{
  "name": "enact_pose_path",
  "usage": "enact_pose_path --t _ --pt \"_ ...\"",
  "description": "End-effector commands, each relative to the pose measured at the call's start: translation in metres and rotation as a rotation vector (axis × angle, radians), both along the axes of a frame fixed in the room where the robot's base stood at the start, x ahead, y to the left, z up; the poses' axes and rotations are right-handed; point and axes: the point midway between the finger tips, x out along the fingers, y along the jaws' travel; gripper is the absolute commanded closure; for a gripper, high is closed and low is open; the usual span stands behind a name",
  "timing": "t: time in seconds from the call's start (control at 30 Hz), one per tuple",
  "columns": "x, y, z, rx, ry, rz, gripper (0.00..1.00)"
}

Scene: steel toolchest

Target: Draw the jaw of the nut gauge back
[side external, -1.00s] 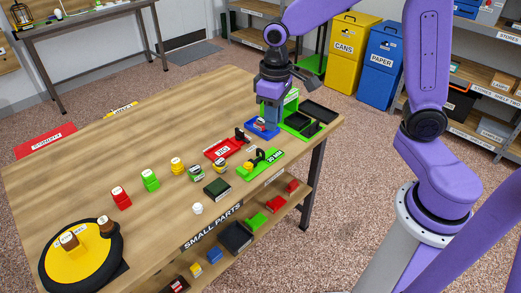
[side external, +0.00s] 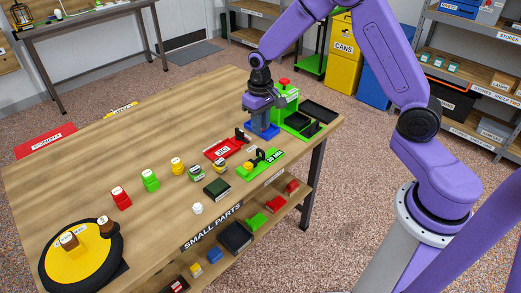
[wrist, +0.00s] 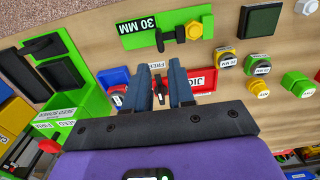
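The nut gauge is a green plate (side external: 270,161) marked 30 MM, near the front right of the bench. It also shows at the top of the wrist view (wrist: 133,42). A black upright jaw (side external: 260,155) with a T-shaped top stands on it, also seen from above (wrist: 180,34). A yellow ring-like piece (wrist: 194,30) sits on the plate beside the jaw. My gripper (wrist: 160,68) is open, fingers pointing down, behind the gauge and apart from it. A dark part shows between the fingers, partly hidden.
A red JIG tray (side external: 224,149) with a black upright lies left of my gripper. A green box with a red button (side external: 284,82) and black bins (side external: 319,110) stand behind right. Coloured nuts and a dark green block (side external: 217,189) stand left of the gauge.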

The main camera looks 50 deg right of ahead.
Motion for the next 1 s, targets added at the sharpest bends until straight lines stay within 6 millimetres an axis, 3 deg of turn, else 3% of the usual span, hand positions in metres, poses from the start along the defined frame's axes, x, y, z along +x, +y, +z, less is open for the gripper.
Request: enact_pose_path --t 0.2,0.5,0.7,1.0 --pt "-0.001 0.0 -0.042 -0.001 0.003 0.001 0.77" --pt "0.0 0.0 -0.087 0.0 0.0 0.001 0.77" --pt "0.0 0.0 -0.102 0.0 -0.002 0.002 0.77" --pt "0.0 0.0 -0.104 0.0 -0.003 0.001 0.77"
